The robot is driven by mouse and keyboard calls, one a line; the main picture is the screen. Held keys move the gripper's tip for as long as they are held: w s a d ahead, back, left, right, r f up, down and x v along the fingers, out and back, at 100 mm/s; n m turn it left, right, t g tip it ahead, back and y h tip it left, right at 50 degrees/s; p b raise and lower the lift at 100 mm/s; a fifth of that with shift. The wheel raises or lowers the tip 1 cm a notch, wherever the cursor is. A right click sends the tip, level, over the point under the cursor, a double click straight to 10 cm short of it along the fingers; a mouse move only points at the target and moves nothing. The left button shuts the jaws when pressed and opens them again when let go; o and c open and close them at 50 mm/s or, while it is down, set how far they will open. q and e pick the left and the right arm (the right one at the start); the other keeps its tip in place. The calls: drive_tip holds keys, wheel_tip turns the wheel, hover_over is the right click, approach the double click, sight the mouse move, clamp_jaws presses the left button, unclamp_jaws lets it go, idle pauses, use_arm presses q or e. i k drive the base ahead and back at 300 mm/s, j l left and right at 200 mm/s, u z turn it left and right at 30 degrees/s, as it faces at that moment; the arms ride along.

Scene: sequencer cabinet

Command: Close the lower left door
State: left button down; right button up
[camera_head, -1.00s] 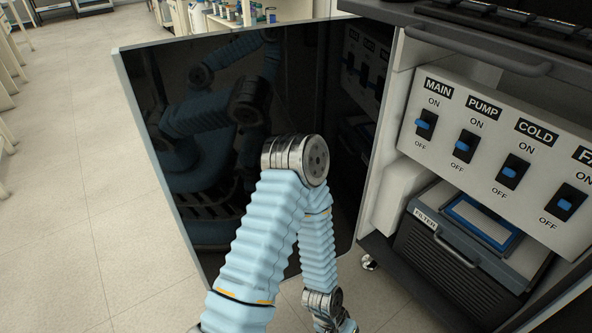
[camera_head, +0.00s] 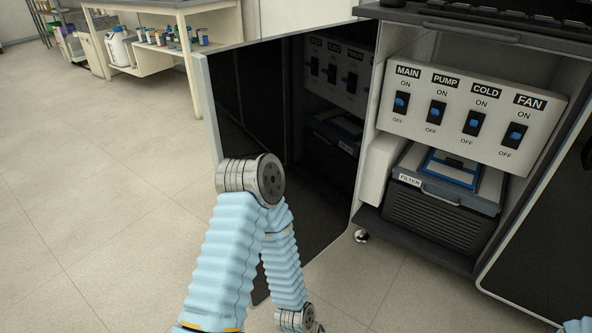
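The lower left door (camera_head: 300,180) stands open on the left side of the cabinet, its dark glossy inner face turned toward the opening. It reflects the switch panel and filter box. My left arm reaches up in front of the door and bends down again at a metal elbow joint. The low end of this arm is at the bottom of the picture, below the door's lower edge; its gripper fingers are not shown. Only a small blue piece of my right arm shows at the bottom right corner, and its gripper is out of view.
Inside the cabinet are a white switch panel (camera_head: 470,118) with MAIN, PUMP, COLD and FAN switches and a grey filter box (camera_head: 440,212). Another door (camera_head: 535,250) stands at the right. A caster (camera_head: 361,236) is under the cabinet. A bench (camera_head: 190,70) stands behind; the left floor is clear.

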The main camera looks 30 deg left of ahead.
sight(302, 97)
drive_tip(key=k+j+z, duration=0.15)
drive_tip(key=j, duration=0.3)
drive_tip(key=k+j+z, duration=0.2)
drive_tip(key=j, duration=0.25)
drive_tip(key=k+j+z, duration=0.15)
drive_tip(key=j, duration=0.3)
drive_tip(key=k+j+z, duration=0.2)
drive_tip(key=j, duration=0.2)
drive_tip(key=j+z, duration=0.15)
drive_tip(key=j, duration=0.45)
drive_tip(key=k+j+z, duration=0.1)
drive_tip(key=j, duration=0.5)
drive_tip(key=j+z, duration=0.15)
drive_tip(key=j, duration=0.45)
drive_tip(key=k+j+z, duration=0.15)
drive_tip(key=j, duration=0.4)
